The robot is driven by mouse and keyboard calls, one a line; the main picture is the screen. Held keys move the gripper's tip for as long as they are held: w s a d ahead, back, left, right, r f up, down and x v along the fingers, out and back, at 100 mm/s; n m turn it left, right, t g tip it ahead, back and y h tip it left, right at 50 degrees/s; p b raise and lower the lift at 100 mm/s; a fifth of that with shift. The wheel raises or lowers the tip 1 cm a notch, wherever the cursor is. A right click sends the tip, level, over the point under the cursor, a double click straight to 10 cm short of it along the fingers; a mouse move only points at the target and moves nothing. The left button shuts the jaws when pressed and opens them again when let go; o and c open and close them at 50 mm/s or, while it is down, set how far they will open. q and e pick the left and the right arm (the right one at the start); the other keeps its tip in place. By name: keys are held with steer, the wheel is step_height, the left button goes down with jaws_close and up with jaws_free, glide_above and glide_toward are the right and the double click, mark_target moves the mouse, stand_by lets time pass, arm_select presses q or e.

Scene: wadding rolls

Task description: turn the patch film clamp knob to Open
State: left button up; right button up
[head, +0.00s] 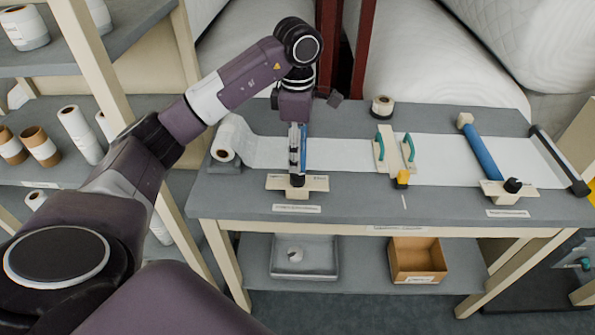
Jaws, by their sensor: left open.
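My left gripper (297,152) points down over the left end of the table, and its jaws are open. Just below its fingertips is a dark knob (297,181) on a cream clamp plate (316,184). The gripper partly hides this clamp, and I cannot tell whether the fingers touch the knob. A second black knob (513,185) sits on another cream plate (497,194) at the right, by a blue bar (481,153). The labels are too small to read, so I cannot tell the knobs' settings. My right gripper is out of view.
White film (345,152) runs along the grey table (424,206) from a roll (226,145). A cream tool with teal handles (393,150) and a yellow block (403,177) stands mid-table. A tape roll (382,106) is behind. A shelf rack with rolls (80,134) is at left.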

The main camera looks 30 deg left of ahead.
mark_target(297, 175)
arm_select(q)
step_height(297, 175, down, 6)
steer(key=shift+d+p, duration=0.1)
steer(key=shift+p, duration=0.75)
steer(key=shift+f, duration=0.5)
steer(key=shift+c, duration=0.2)
steer(key=c, duration=1.1)
